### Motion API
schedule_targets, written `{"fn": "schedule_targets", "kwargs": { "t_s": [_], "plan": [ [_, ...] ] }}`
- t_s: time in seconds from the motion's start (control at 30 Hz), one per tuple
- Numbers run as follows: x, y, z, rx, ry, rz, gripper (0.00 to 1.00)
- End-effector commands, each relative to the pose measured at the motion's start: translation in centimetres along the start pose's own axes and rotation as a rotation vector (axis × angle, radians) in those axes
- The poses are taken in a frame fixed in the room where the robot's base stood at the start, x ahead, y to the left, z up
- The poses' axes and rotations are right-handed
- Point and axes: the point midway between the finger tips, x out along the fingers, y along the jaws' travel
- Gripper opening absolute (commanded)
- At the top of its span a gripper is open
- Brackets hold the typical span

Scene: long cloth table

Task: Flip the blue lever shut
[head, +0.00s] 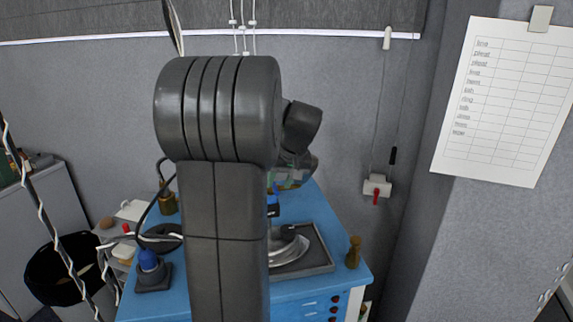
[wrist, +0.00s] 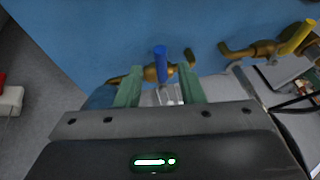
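In the wrist view the blue lever (wrist: 160,63) sits on a brass valve (wrist: 152,74) against a blue surface. The lever points up in the picture, roughly across the valve's pipe. My gripper (wrist: 161,80) is open, its two green fingers apart on either side of the valve body. The lever shows between and just beyond the fingertips. I see nothing held, and I cannot tell whether a finger touches the valve. In the head view my arm hides most of the middle, and I cannot make out the blue lever clearly there.
A second brass valve with a yellow lever (wrist: 299,38) is to the right in the wrist view. In the head view a grey tray (head: 316,262) and a wooden figure-like piece (head: 354,252) stand on the blue table (head: 185,300). A white box with a red lever (head: 377,188) hangs on the wall.

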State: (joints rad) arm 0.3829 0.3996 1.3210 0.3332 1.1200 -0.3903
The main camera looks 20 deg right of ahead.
Motion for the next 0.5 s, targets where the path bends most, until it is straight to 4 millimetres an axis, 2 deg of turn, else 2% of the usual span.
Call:
{"fn": "schedule_targets", "kwargs": {
  "t_s": [0.3,0.5],
  "plan": [
    [-7.2,0.0,0.0,0.000,0.006,0.003,0.35],
    [-10.7,0.0,0.0,0.000,0.004,0.002,0.35]
  ]
}}
